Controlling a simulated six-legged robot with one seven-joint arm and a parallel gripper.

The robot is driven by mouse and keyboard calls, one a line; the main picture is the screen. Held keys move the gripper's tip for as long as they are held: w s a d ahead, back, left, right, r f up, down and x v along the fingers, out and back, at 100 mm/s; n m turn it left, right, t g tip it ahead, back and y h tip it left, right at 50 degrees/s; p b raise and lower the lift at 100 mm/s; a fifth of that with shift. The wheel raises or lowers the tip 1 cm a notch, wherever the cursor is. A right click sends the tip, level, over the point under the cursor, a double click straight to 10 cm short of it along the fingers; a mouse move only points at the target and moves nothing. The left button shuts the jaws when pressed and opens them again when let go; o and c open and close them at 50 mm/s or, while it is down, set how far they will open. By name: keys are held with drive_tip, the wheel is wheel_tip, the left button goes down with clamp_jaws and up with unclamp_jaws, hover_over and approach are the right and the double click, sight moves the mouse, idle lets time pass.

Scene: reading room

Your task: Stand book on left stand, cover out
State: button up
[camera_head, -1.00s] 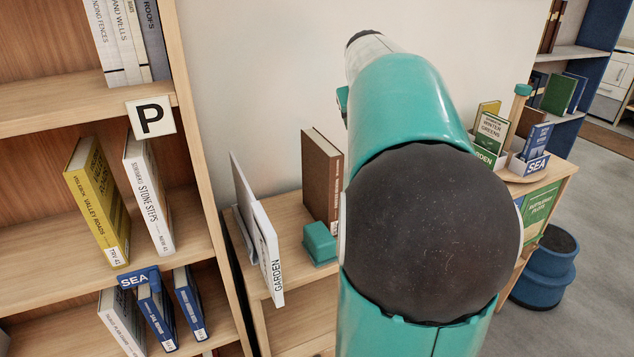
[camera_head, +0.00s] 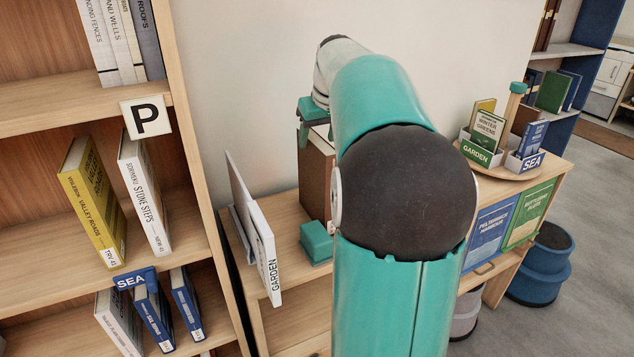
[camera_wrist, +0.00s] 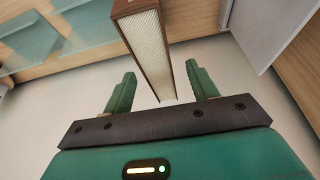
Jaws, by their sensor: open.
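A brown book (camera_head: 317,175) stands upright on the low cabinet against the wall. In the wrist view its pale page edge and brown cover (camera_wrist: 150,45) show between my fingers. My gripper (camera_wrist: 161,88) is open, with one finger on each side of the book and a gap on both sides. In the head view my gripper (camera_head: 313,120) is over the book's top and partly hidden by my arm. A thin pale stand or panel (camera_head: 262,240) marked GARDEN is left of the book, seen nearly edge-on. I cannot tell whether anything rests on it.
A teal block (camera_head: 317,242) sits in front of the book. A tall bookcase (camera_head: 190,130) with several books is at left. At right, a round tray (camera_head: 515,178) holds GARDEN and SEA book boxes. A blue stool (camera_head: 540,275) stands on the floor.

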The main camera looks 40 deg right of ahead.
sight(316, 162)
drive_tip(key=shift+s+x, duration=0.15)
drive_tip(key=shift+x, duration=1.1)
drive_tip(key=shift+s+x, duration=0.15)
drive_tip(key=shift+x, duration=1.15)
drive_tip(key=shift+f, duration=0.35)
drive_tip(key=shift+c, duration=0.5)
clamp_jaws()
drive_tip(key=shift+r, duration=0.15)
